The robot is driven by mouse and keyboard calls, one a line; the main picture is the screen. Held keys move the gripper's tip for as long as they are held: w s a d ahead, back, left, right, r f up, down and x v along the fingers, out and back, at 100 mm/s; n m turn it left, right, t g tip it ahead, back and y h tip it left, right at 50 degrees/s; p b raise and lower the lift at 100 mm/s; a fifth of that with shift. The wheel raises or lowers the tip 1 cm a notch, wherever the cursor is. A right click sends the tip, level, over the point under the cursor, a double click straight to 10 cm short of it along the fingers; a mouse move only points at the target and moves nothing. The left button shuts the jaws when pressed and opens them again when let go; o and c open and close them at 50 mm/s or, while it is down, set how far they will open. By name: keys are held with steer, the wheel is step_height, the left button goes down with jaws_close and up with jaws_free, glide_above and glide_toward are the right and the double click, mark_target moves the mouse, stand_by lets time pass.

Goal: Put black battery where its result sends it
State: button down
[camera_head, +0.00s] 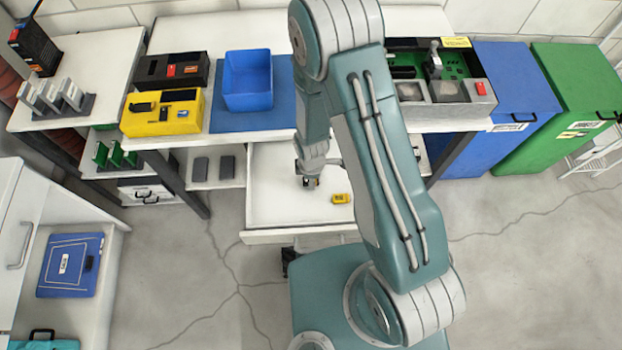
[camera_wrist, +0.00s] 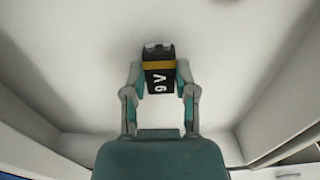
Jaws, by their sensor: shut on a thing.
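My gripper (camera_wrist: 160,82) is shut on a black battery (camera_wrist: 160,86) with an orange band and "9 V" lettering. The battery's terminals point away from my palm in the wrist view. In the head view my gripper (camera_head: 309,182) is low inside an open white drawer (camera_head: 268,205) under the bench. The battery is small and mostly hidden by the fingers there. I cannot tell whether it touches the drawer floor. A small yellow item (camera_head: 341,198) lies in the drawer to the right of my gripper.
On the bench are a yellow device (camera_head: 180,116), a black device (camera_head: 158,73), and a blue bin (camera_head: 247,85) on a blue mat (camera_head: 226,121). Blue (camera_head: 512,95) and green (camera_head: 583,85) lidded containers stand right. A blue panel (camera_head: 70,264) lies left. The drawer walls surround my gripper.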

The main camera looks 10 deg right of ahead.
steer(key=shift+d+f, duration=0.2)
steer(key=shift+f, duration=0.2)
steer(key=shift+d+f, duration=0.1)
steer(key=shift+d, duration=0.25)
steer(key=c, duration=0.5)
jaws_free()
steer(key=shift+a, duration=0.15)
steer(key=shift+o, duration=0.5)
steer(key=shift+a, duration=0.2)
steer(key=shift+d+r, duration=0.2)
steer(key=shift+r, duration=0.05)
step_height(320, 180, up, 12)
steer(key=shift+f, duration=0.15)
